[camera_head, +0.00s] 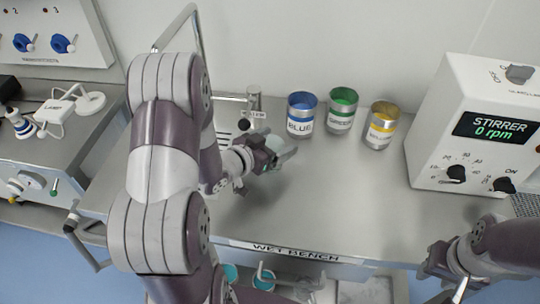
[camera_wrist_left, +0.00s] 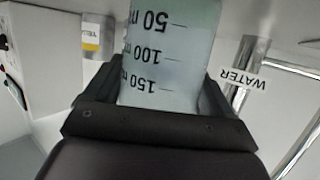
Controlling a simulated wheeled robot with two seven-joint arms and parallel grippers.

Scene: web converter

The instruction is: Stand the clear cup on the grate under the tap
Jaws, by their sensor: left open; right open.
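The clear cup (camera_head: 287,151) is at the far end of my left gripper in the head view, right of and in front of the tap. In the left wrist view the cup (camera_wrist_left: 165,60), with black volume marks, is between the fingers of my left gripper (camera_wrist_left: 155,100), which is open around it. Whether the cup rests on the bench cannot be told. The tap (camera_head: 254,98) stands at the back of the bench; its WATER label (camera_wrist_left: 240,80) shows in the left wrist view. The slotted grate (camera_head: 226,112) is partly hidden by my left arm. My right gripper (camera_head: 453,277) is open and empty at the lower right.
Blue (camera_head: 301,116), green (camera_head: 341,110) and yellow (camera_head: 380,126) labelled cans stand along the back wall. A white stirrer unit (camera_head: 470,125) stands at the right. The wet bench (camera_head: 340,205) is clear in front of the cans.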

